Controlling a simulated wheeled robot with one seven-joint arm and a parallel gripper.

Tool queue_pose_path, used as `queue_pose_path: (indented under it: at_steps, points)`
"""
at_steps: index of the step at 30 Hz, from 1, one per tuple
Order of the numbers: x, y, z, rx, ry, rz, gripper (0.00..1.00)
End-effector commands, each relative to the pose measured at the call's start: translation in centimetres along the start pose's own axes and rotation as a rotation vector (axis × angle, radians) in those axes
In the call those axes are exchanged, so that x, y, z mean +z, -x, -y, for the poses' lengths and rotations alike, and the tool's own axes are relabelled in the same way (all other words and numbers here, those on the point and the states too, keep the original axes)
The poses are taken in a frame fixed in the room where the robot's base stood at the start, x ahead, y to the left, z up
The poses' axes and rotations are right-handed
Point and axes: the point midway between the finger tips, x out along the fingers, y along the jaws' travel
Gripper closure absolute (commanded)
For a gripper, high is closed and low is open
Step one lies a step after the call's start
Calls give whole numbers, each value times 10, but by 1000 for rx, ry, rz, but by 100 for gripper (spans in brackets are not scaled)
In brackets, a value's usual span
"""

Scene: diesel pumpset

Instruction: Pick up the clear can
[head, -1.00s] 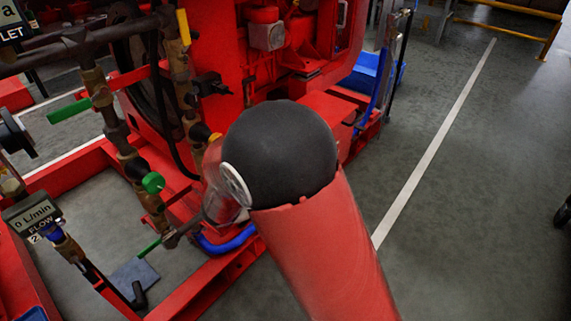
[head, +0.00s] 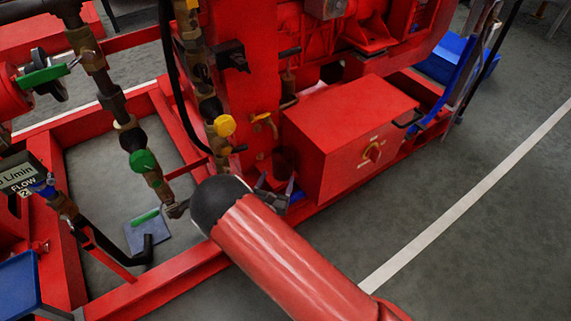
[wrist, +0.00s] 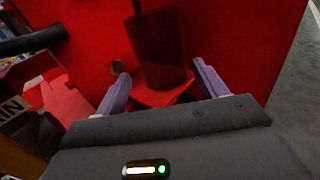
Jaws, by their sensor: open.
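The clear can (wrist: 161,55) looks like a see-through, dark reddish cylinder in the wrist view. It stands upright on a small red ledge (wrist: 165,93) against the red machine, with a thin rod above it. In the head view the can (head: 285,160) shows small and dark beside a red box. My gripper (wrist: 160,74) is open, with its two purple-grey fingers either side of the can's lower part in the picture, and nothing is clasped. In the head view my gripper (head: 277,182) is just below the can, its back partly hidden by my arm.
A red box (head: 345,140) with a rotary switch stands right of the can. Pipes with a yellow valve knob (head: 225,125) and a green one (head: 143,161) are to the left. A red base frame (head: 190,275) runs below. Open floor (head: 480,260) lies right.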

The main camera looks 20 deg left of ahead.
Motion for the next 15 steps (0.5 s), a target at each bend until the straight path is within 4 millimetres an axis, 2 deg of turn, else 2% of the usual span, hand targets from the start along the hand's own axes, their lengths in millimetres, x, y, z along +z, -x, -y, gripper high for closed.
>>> queue_pose_path:
  at_steps: [9,15]
  points:
    - [7,-42,3,-4,-1,1,29]
    - [7,-50,2,-3,-1,0,29]
